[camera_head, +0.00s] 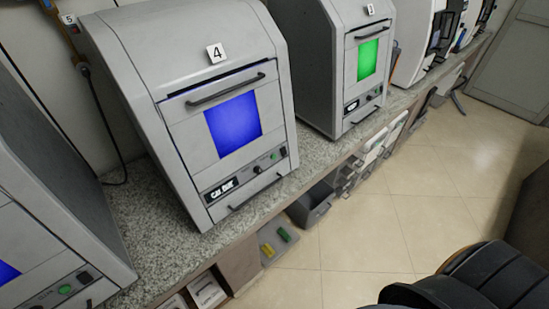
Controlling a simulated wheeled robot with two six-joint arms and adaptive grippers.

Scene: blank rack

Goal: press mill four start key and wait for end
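Mill four (140,95) is a grey machine with a "4" label (217,53) on top, standing on the counter left of centre. Its front window (233,124) glows blue, below a dark bar handle (225,88). A second handle (256,191) sits at the bottom. The lettering by the key is too small to read. Neither of my grippers shows in this view, and nothing touches the mill.
Mill three (320,70), with a green window (368,60), stands to the right on the speckled counter (155,245). Another mill (40,190) with a blue window is at the left. The tiled floor (365,235) is clear in the middle.

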